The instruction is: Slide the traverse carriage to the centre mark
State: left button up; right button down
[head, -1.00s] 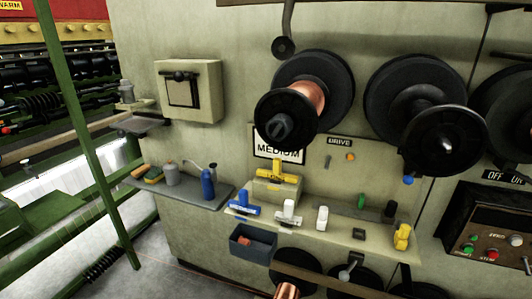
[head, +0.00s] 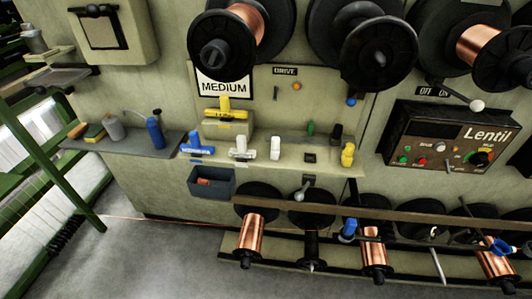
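I cannot tell for sure which part is the traverse carriage. A long brown rail (head: 440,218) runs along the lower right of the machine, above a row of lower spools. A small blue piece (head: 348,229) sits at this rail, left of its middle as seen. Another blue part (head: 502,246) with a ring shape shows at the far right end. No centre mark can be made out. Neither of my grippers is in view.
Large black spools (head: 364,42) hang on the machine wall. A shelf (head: 320,165) holds small coloured tools, with a grey bin (head: 212,182) below. A control panel (head: 448,142) reads "Lentil". A green frame (head: 45,165) stands at left. The floor (head: 150,260) in front is clear.

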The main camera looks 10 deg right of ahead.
aim_at(335, 137)
jog(key=i+l, duration=0.1)
jog(key=l, duration=2.05)
jog(key=i+z, duration=0.05)
